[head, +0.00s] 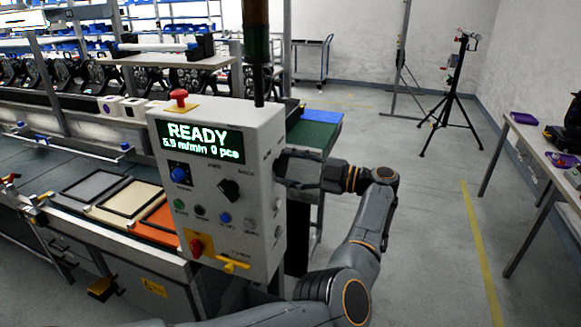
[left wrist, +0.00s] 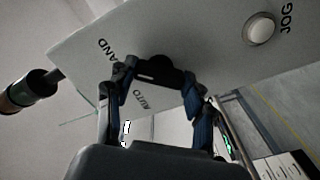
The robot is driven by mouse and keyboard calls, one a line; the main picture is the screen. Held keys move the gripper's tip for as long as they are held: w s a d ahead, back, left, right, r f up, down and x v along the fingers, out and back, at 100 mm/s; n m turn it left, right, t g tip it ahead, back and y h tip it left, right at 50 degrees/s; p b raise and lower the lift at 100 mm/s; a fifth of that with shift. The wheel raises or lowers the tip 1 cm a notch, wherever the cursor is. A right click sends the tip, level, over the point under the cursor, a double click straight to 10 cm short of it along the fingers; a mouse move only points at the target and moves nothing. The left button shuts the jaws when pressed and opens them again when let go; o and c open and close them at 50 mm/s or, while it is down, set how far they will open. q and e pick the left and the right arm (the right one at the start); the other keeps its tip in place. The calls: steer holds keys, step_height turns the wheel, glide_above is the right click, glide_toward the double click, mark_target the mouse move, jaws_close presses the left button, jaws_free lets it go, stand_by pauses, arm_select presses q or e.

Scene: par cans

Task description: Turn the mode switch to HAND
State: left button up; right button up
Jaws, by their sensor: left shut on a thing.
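The mode switch (left wrist: 160,68) is a black knob on the side face of the light grey control box (head: 262,150). In the left wrist view an AUTO label is beside the knob, and a label reading "AND", its first letter hidden, is to its left. A short pale mark shows on the knob near the AUTO side; its exact pointing is hard to tell. My left gripper (head: 284,168) is at the box's right side, and in the left wrist view its fingers (left wrist: 158,84) are closed around the knob. The fingers partly hide the knob. My right gripper is not in view.
The box front has a lit READY display (head: 200,142), a red mushroom button (head: 179,97) on top, and several knobs and buttons. A JOG button (left wrist: 261,28) is on the side face. A conveyor with trays (head: 92,186) is left. Open floor lies right.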

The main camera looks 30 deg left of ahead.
arm_select(q)
steer(key=o, duration=1.2)
steer(key=shift+a, duration=0.15)
steer(key=shift+c, duration=0.2)
steer(key=v, duration=0.7)
steer(key=shift+d, duration=0.25)
